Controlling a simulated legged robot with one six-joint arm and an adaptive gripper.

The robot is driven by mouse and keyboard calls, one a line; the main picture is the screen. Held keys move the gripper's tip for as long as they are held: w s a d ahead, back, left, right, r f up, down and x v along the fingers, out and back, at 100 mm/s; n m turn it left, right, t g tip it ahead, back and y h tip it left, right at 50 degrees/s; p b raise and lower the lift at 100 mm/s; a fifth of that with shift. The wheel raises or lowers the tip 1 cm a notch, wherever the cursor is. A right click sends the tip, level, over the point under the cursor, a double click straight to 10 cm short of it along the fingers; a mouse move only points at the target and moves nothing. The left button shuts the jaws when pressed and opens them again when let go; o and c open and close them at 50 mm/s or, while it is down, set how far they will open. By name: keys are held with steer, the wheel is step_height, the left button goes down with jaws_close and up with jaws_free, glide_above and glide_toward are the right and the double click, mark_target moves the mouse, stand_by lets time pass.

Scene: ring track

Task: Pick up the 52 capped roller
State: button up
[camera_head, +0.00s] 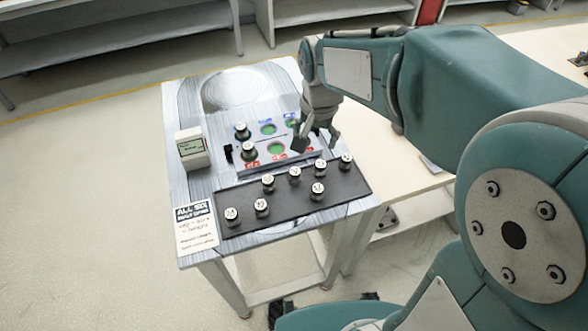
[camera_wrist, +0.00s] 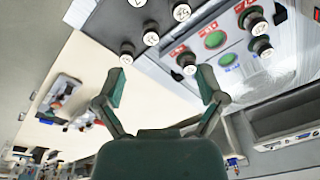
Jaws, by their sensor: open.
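Several dark rollers with pale numbered caps stand upright on a black tray (camera_head: 290,208). The numbers are too small to read surely, so I cannot tell which is 52. One tray roller (camera_head: 318,191) stands at the front middle and another (camera_head: 346,161) at the right end. My gripper (camera_head: 318,142) is open and empty, pointing down behind the tray, over the panel's right side. In the wrist view its spread fingers (camera_wrist: 161,86) have nothing between them. Rollers show beyond them, one (camera_wrist: 127,55) near the left fingertip and one (camera_wrist: 181,12) farther up.
A panel with coloured round sockets (camera_head: 268,129) lies behind the tray, with rollers (camera_head: 249,151) standing on its left side. A small box with a green screen (camera_head: 191,148) and a printed sign (camera_head: 195,228) stand at the table's left edge. A beige table adjoins at right.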

steer(key=m+g, duration=0.1)
glide_above(295, 171)
step_height(295, 171, down, 5)
steer(key=f, duration=0.5)
steer(key=shift+w, duration=0.35)
steer(key=shift+s+f, duration=0.15)
steer(key=shift+f, duration=1.25)
steer(key=shift+s+f, duration=0.1)
steer(key=shift+f, duration=1.3)
jaws_close()
